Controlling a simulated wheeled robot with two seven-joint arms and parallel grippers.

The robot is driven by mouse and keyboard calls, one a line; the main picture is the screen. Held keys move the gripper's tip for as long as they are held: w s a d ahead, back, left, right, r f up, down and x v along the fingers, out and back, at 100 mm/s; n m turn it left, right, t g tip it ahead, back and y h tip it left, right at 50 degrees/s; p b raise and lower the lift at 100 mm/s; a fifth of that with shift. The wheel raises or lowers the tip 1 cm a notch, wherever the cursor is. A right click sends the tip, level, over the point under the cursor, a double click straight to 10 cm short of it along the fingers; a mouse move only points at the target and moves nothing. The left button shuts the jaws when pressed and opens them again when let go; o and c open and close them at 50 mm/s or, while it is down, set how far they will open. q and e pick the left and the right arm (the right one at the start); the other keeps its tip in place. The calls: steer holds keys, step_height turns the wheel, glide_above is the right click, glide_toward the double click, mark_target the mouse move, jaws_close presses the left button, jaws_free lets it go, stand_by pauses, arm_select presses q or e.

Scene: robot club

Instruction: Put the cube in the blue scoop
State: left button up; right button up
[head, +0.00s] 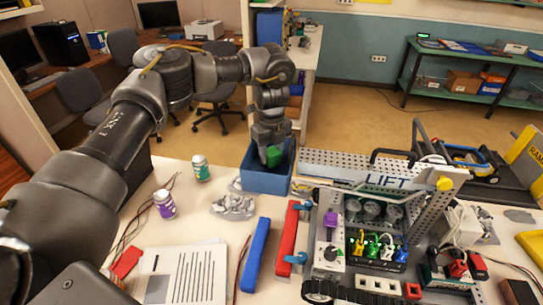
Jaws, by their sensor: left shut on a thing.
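The blue scoop (264,184) is an open box-like blue container on the white table, near the middle of the head view. My left gripper (270,152) points down over its opening. It is shut on a green cube (274,157), which shows at the fingertips, within the outline of the scoop's opening. I cannot tell whether the cube touches the scoop's floor. The fingers hide part of the cube. My right gripper is not in view.
A metal lift assembly marked LIFT (387,180) stands close to the scoop's right. A green-labelled bottle (201,168), a purple bottle (164,205), a blue bar (255,254) and a red bar (287,240) are on the table. A printed sheet (183,274) lies front left.

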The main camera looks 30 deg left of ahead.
mark_target(272, 150)
arm_select(q)
steer(key=shift+w+a+f, duration=0.1)
steer(key=shift+w+f, duration=0.1)
steer(key=shift+f, duration=0.8)
steer(key=shift+s, duration=0.15)
steer(key=o, duration=1.1)
steer(key=shift+f, duration=0.1)
steer(key=shift+c, duration=0.2)
step_height(272, 150, up, 12)
steer(key=shift+r+b, duration=0.2)
steer(key=shift+b, duration=0.45)
steer(key=shift+f, duration=0.1)
